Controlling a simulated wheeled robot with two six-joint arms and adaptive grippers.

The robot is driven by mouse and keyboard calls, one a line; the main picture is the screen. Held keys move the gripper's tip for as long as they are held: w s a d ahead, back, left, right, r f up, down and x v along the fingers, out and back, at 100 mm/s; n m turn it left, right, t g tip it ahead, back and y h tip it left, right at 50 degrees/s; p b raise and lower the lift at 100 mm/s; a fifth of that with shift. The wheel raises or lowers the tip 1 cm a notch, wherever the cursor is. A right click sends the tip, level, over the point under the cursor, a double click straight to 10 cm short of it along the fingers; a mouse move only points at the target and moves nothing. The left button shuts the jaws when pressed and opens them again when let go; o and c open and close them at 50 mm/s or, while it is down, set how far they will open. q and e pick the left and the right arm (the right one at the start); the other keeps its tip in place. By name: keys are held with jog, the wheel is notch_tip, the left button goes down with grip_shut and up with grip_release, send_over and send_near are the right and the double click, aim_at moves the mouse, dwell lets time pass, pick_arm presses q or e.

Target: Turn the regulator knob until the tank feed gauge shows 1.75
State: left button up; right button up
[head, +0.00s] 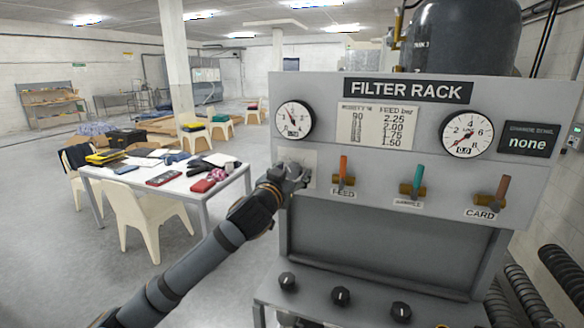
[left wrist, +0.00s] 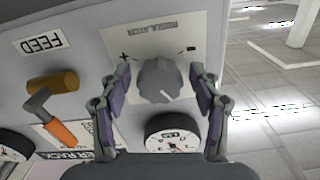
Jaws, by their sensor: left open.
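The grey regulator knob (left wrist: 158,80) is on the filter rack's panel, under an upside-down "REGULATOR" label with plus and minus marks in the left wrist view. My left gripper (left wrist: 162,92) is open, with one finger on each side of the knob; small gaps appear between fingers and knob. In the head view my left gripper (head: 300,172) is at the panel and hides the knob. A round gauge (head: 294,119) sits just above it; its small number is too blurred to read. The gauge also shows in the left wrist view (left wrist: 173,138). My right gripper is not in view.
An orange-handled FEED valve (head: 343,172) is close to the right of my left gripper. A teal valve (head: 416,182), a red CARD valve (head: 500,193) and a second gauge (head: 466,134) reading 0.0 are further right. A chart (head: 377,128) lists feed values.

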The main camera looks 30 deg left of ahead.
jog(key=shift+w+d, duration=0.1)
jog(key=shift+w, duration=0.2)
pick_arm(q)
jog(key=c, duration=1.2)
jog(key=shift+m, duration=1)
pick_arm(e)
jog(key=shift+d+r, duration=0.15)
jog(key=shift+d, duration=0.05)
pick_arm(q)
jog(key=o, duration=1.2)
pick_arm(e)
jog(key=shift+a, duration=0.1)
